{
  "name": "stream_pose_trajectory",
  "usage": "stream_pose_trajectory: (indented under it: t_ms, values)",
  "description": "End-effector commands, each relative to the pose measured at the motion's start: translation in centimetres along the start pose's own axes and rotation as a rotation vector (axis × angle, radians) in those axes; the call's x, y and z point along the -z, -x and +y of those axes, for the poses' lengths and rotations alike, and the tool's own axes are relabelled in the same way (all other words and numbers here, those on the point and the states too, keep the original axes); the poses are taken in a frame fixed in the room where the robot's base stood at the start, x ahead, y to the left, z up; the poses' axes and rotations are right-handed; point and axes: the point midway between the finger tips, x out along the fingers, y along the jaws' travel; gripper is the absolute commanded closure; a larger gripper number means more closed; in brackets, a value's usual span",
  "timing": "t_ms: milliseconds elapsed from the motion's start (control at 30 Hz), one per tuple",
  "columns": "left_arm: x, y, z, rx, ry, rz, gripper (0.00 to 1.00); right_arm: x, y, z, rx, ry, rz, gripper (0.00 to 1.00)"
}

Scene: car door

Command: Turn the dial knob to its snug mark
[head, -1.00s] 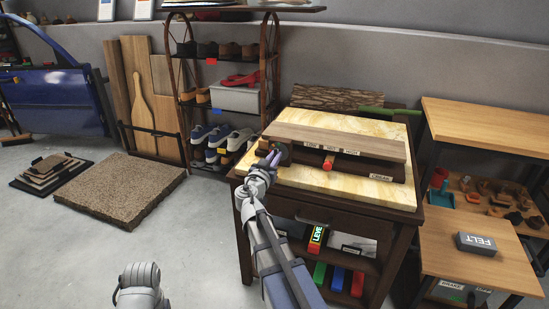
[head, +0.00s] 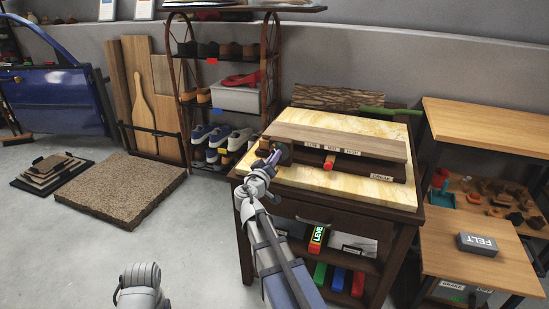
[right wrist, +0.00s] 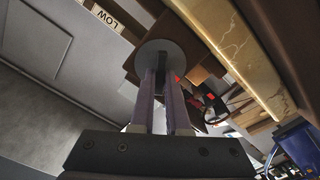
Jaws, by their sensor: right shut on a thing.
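The dial knob (head: 285,153) shows as a dark round shape at the left end of the wooden unit on the marble-topped cabinet. In the right wrist view it is a grey disc (right wrist: 158,52) at my fingertips. My right gripper (head: 270,160) is shut on it; its two fingers (right wrist: 160,95) meet the disc. Several small white labels (head: 331,149) line the unit's edge; one reads LOW (right wrist: 105,15) in the right wrist view. I cannot make out the snug mark or where the knob points. My left gripper is out of view; only part of that arm shows.
A red-ended bar (head: 329,162) sticks out from the unit, right of the knob. The marble slab (head: 300,180) lies beneath on the dark cabinet (head: 390,229). A shoe rack (head: 181,110) stands behind left, and a wooden table (head: 476,262) stands right. The floor at left front is open.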

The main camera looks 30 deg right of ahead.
Motion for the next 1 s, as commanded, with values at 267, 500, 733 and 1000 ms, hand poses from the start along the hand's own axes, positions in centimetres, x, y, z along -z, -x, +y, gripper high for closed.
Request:
stream_pose_trajectory:
  t_ms: [267, 500, 733, 1000]
  values:
    - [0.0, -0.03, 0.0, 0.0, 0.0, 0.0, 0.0, -0.01, 0.04, -0.06, 0.001, 0.065, 0.0, 1.0]
    - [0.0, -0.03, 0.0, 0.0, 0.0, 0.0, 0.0, -0.01, 0.04, -0.06, 0.001, 0.075, 0.0, 1.0]
    - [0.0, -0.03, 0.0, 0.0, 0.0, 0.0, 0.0, -0.01, 0.04, -0.06, 0.001, 0.074, 0.0, 0.84]
    - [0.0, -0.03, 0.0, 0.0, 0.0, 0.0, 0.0, -0.01, 0.02, -0.05, 0.0, 0.074, 0.0, 0.56]
